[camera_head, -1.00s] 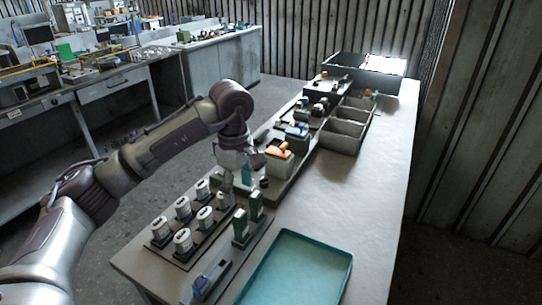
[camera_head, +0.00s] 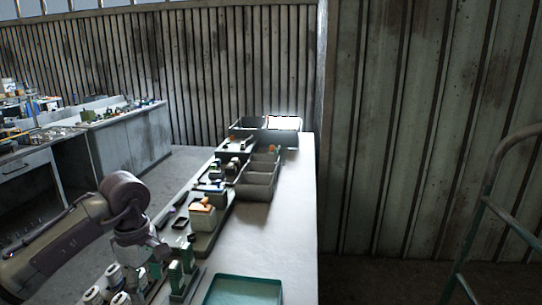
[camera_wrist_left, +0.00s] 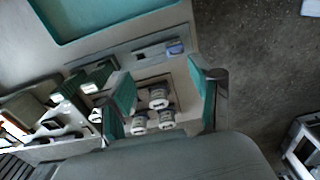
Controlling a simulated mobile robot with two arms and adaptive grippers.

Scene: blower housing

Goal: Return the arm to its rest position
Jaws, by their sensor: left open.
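My left arm comes in from the left in the head view. My left gripper (camera_head: 155,258) hangs over the left edge of the workbench, near the white cylinders (camera_head: 118,280) and the green upright parts (camera_head: 182,268). In the left wrist view my left gripper (camera_wrist_left: 163,90) shows two teal-padded fingers spread apart, with nothing held between them. Several white cylinders (camera_wrist_left: 158,98) on their rack show below and between the fingers, apart from them. My right arm is not in view.
A teal tray (camera_head: 243,291) lies at the bench's near end. Grey bins (camera_head: 257,180) and an orange-topped box (camera_head: 201,214) stand farther along. The bench's right side (camera_head: 285,215) is clear. A corrugated wall (camera_head: 425,120) and a metal frame (camera_head: 489,205) are at right.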

